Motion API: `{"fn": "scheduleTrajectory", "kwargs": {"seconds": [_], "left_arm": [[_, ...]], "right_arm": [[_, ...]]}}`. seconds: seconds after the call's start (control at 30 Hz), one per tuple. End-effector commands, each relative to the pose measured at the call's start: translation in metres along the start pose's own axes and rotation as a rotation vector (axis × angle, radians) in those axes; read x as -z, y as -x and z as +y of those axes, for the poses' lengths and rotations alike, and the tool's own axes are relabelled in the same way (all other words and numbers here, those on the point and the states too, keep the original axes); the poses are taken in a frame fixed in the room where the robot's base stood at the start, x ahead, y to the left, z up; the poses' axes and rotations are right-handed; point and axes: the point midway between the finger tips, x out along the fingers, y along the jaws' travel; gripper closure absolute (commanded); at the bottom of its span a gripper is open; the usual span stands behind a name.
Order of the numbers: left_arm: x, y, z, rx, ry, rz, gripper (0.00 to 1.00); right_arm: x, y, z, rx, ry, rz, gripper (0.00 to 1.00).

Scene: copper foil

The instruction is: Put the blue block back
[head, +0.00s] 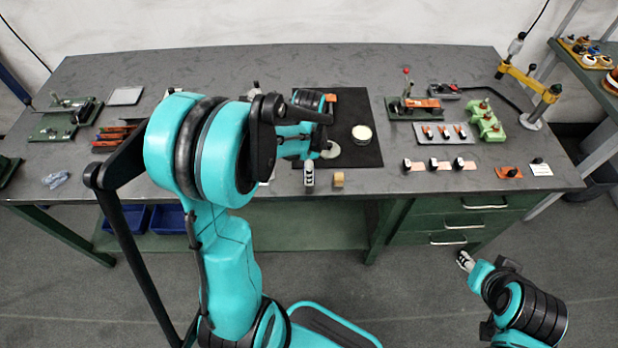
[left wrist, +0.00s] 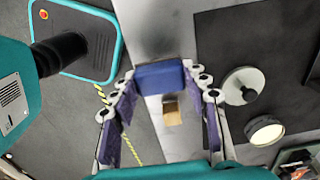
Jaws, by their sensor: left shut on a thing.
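The blue block (left wrist: 160,77) is between the fingertips of my left gripper (left wrist: 163,76) in the left wrist view, with a purple-padded finger on each side. My left gripper (head: 309,173) is shut on it near the front edge of the bench in the head view. The block is hidden in the head view. A small tan block (head: 338,179) is just right of the gripper at the bench's front edge; it also shows below the blue block in the left wrist view (left wrist: 172,113). My right gripper (head: 465,261) hangs in front of the drawers, its fingers too small to read.
A black mat (head: 368,155) carries a pale round disc (head: 362,133) and a grey-white round piece (head: 331,150). Right of it are a grey plate with small pieces (head: 445,139), green clamps (head: 485,120) and a red-knobbed fixture (head: 407,102). The left front of the bench is mostly bare.

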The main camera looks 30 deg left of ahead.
Motion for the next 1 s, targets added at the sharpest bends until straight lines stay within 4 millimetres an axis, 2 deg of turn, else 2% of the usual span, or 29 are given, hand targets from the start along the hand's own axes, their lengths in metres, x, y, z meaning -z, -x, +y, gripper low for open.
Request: {"fn": "scheduleTrajectory", "kwargs": {"seconds": [0.23, 0.63, 0.67, 0.7, 0.73, 1.0], "left_arm": [[0.000, -0.037, -0.001, 0.000, 0.000, 0.000, 0.81], [0.000, -0.042, -0.001, 0.000, 0.001, 0.000, 0.81], [0.000, -0.041, -0.001, 0.000, 0.001, 0.000, 0.49], [0.000, -0.041, -0.001, 0.000, 0.001, 0.000, 0.39], [0.000, -0.041, -0.001, 0.000, 0.001, 0.000, 0.34], [0.000, -0.040, -0.001, 0.000, 0.001, 0.000, 0.34]], "right_arm": [[-0.010, -0.014, 0.000, 0.000, 0.000, 0.000, 0.60], [-0.012, -0.016, 0.000, 0.000, 0.000, 0.000, 0.60], [-0.011, -0.016, 0.000, 0.000, 0.000, 0.000, 0.60], [-0.011, -0.015, 0.000, 0.000, 0.000, 0.000, 0.60], [-0.011, -0.015, 0.000, 0.000, 0.000, 0.000, 0.60], [-0.011, -0.015, 0.000, 0.000, 0.000, 0.000, 0.60]]}}
